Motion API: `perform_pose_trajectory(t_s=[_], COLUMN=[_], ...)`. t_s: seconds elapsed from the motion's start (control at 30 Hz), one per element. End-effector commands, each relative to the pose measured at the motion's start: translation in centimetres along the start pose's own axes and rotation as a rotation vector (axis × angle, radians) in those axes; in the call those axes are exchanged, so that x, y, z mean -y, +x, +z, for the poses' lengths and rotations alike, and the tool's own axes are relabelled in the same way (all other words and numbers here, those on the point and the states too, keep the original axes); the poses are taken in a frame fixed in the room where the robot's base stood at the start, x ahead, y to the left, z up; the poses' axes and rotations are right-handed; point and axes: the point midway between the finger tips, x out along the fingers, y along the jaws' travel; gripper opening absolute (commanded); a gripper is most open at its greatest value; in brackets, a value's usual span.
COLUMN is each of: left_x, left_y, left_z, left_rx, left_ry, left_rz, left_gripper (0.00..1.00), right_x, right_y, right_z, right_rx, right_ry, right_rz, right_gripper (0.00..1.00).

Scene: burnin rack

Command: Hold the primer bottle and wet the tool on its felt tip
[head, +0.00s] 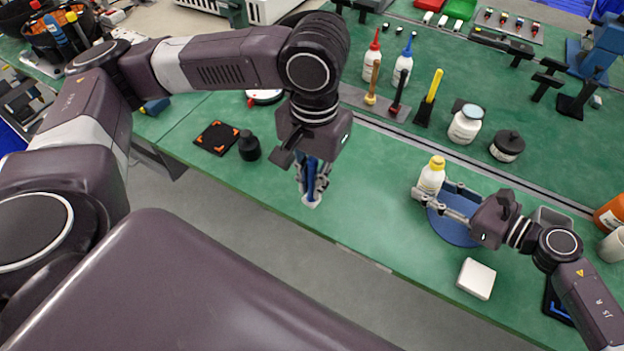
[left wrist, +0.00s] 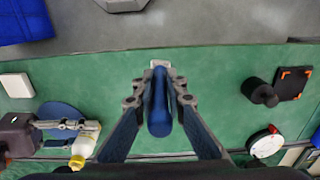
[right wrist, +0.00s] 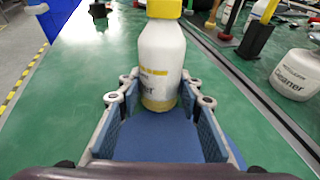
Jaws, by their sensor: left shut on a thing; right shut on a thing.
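My left gripper (head: 312,180) is shut on a blue-handled tool (left wrist: 159,112) and holds it pointing down over the front part of the green bench. The tool's pale, flat end (head: 311,202) shows below the fingers, and also in the left wrist view (left wrist: 160,64). My right gripper (head: 436,196) is shut on a white bottle with a yellow cap (head: 431,177), which stands upright between its fingers (right wrist: 160,65). I take this for the primer bottle; its label is only partly readable. The tool and bottle are well apart. No bare felt tip is distinguishable.
A blue round mat (head: 452,231) lies under the right gripper. A white block (head: 476,278) is near the front edge. A black jar (head: 249,148) and black square pad (head: 216,138) lie left. Bottles and upright tools stand behind a rail. The bench between the grippers is clear.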

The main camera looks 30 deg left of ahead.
Motion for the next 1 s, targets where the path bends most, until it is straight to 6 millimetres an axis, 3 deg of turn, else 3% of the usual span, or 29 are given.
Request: perform_pose_trajectory(t_s=[0.3,0.43,0.57,0.8,1.0], left_x=[-0.1,-1.1,-3.7,-10.4,-14.6], left_y=[-0.1,-0.7,-2.5,-7.8,-11.5], left_z=[-0.1,-1.6,-4.9,-12.2,-15.7], left_rx=[-0.002,-0.016,-0.050,-0.124,-0.161], left_ry=[0.000,-0.003,-0.005,-0.006,-0.003], left_rz=[0.002,0.023,0.076,0.209,0.289], left_gripper=[0.00,0.00,0.00,0.00,0.00], right_x=[0.0,-0.1,-0.1,0.0,0.0], right_y=[0.0,0.0,0.0,0.0,0.0], right_z=[-0.1,-0.1,-0.1,-0.1,-0.1], right_rx=[-0.001,-0.001,-0.001,-0.001,-0.001], right_ry=[0.001,0.001,0.001,0.000,0.000], right_rz=[0.001,0.001,0.001,0.000,-0.001], right_gripper=[0.20,0.20,0.20,0.20,0.20])
